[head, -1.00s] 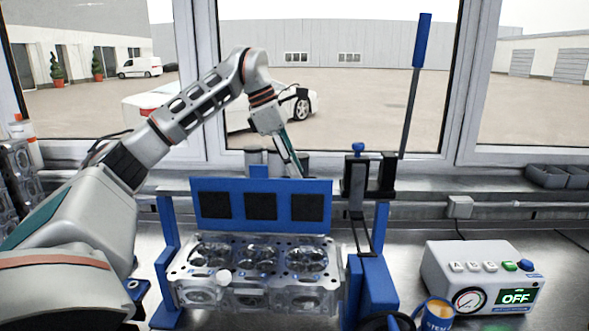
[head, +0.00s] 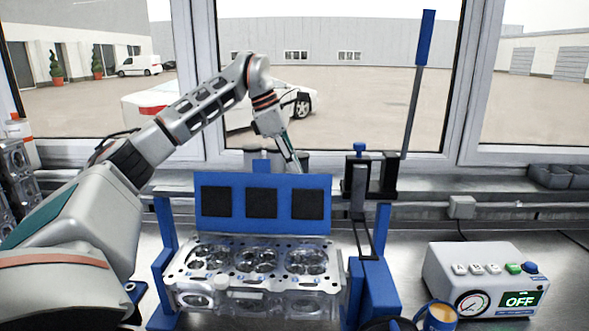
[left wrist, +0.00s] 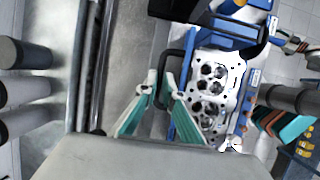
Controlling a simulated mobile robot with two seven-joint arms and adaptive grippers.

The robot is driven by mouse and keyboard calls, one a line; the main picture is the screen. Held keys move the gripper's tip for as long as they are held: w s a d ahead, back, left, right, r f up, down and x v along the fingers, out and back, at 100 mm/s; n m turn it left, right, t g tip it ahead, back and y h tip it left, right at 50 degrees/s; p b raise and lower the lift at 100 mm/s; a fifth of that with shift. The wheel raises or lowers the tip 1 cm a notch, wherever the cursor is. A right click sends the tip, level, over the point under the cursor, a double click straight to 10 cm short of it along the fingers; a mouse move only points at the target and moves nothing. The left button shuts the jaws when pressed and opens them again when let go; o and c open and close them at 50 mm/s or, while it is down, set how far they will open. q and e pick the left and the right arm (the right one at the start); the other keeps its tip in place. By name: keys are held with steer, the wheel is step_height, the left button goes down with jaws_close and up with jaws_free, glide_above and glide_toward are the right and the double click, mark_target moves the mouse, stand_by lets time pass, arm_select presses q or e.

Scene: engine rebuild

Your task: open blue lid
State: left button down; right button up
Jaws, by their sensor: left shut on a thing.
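The blue lid (head: 264,181) stands up behind the engine cylinder head (head: 255,262), its inner side with three black pads facing me. My left gripper (head: 297,164) is behind the lid's top right part, and its fingertips are hidden there. In the left wrist view, the lid is a narrow blue strip (left wrist: 189,42) beside a black handle (left wrist: 164,72). My left gripper (left wrist: 160,98) is at that handle, its teal fingers on either side, shut on it. The right gripper does not show.
The blue fixture (head: 370,290) has a tall lever with a blue grip (head: 425,38) at the right. A control box (head: 485,279) reading OFF and a mug (head: 438,316) stand to the right. The window is behind. The bench between fixture and box is mostly clear.

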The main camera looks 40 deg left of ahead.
arm_select(q)
steer(key=shift+s+d+r, duration=0.15)
steer(key=shift+s+r, duration=0.05)
steer(key=shift+r, duration=0.05)
steer(key=c, duration=2.4)
jaws_free()
steer(key=shift+w+f, duration=0.1)
steer(key=shift+w, duration=0.05)
steer(key=shift+o, duration=1.2)
steer(key=v, duration=1.2)
steer(key=shift+d, duration=0.1)
